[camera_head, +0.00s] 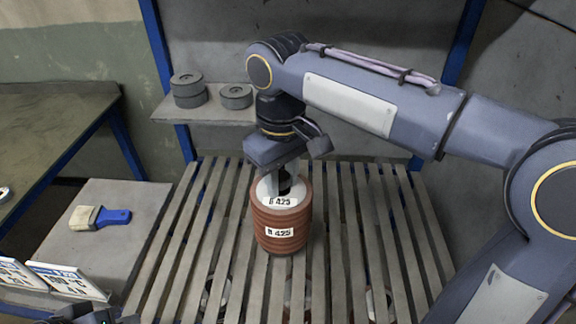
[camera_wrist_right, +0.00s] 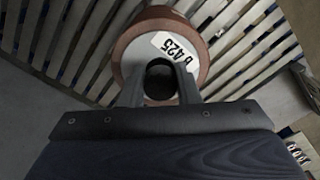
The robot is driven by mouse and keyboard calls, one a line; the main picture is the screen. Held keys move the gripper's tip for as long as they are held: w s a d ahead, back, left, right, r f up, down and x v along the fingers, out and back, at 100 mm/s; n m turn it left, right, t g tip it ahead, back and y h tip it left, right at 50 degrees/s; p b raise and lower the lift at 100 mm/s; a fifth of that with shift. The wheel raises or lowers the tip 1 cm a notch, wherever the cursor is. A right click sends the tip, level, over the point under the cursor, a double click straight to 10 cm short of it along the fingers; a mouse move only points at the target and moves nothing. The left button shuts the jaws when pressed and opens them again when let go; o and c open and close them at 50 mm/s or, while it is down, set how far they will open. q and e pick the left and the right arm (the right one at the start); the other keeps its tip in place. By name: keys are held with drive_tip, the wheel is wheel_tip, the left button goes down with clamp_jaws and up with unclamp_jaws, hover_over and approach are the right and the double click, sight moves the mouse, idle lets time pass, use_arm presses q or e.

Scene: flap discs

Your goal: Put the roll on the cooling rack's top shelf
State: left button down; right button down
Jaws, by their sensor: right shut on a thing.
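The roll (camera_head: 282,228) is a reddish-brown ribbed stack with a pale top and labels reading 425. It stands upright on the slatted top shelf (camera_head: 350,215) of the cooling rack, or just at its surface; I cannot tell whether it bears on the slats. My right gripper (camera_head: 283,188) reaches down from above and is shut on the roll at its central hole. In the right wrist view the roll (camera_wrist_right: 196,50) shows its pale top, with the right gripper's fingers (camera_wrist_right: 160,92) at the hole. My left gripper (camera_head: 95,316) shows only partly at the bottom left edge.
Grey discs (camera_head: 188,88) and (camera_head: 236,92) sit on a small ledge behind the rack. A brush with a blue handle (camera_head: 112,217) lies on a grey side surface (camera_head: 140,200) at left. Cards (camera_head: 60,280) stand at lower left. Slats around the roll are bare.

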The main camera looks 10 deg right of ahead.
drive_tip(key=shift+f, duration=0.85)
drive_tip(key=c, duration=1.1)
unclamp_jaws()
drive_tip(key=shift+s, duration=0.1)
wheel_tip(320, 180, up, 12)
drive_tip(key=shift+r+p, duration=0.1)
drive_tip(key=shift+p, duration=0.7)
